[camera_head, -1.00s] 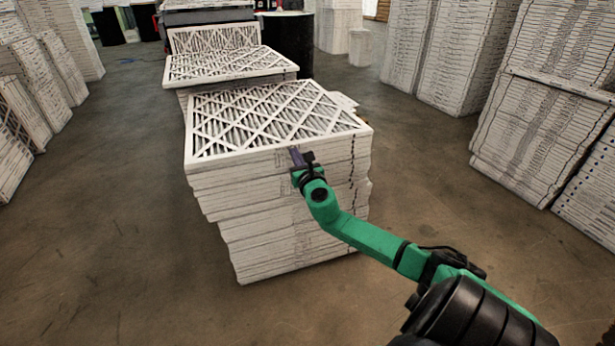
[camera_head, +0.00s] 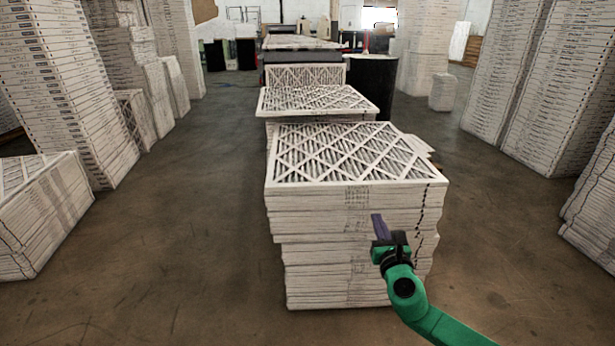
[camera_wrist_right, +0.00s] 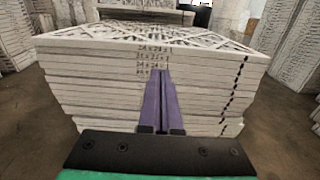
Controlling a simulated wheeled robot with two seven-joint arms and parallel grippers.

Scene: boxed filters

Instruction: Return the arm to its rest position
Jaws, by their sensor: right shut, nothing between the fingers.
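My right arm is green and comes in from the lower right in the head view. Its right gripper (camera_head: 378,219) has purple fingers, which are shut and empty. It is in front of the near stack of boxed filters (camera_head: 322,222). The right wrist view shows the closed fingers (camera_wrist_right: 160,85) pointing at the printed front face of the stack (camera_wrist_right: 95,85). I cannot tell the exact gap to the stack. My left arm and gripper are not in view.
More filters (camera_head: 318,99) are stacked behind the near stack, with a dark drum (camera_head: 374,88) beside them. Tall stacks stand at left (camera_head: 65,90) and right (camera_head: 560,90). A low stack (camera_head: 45,215) is at the left edge. Floor (camera_head: 180,230) is open on both sides of the near stack.

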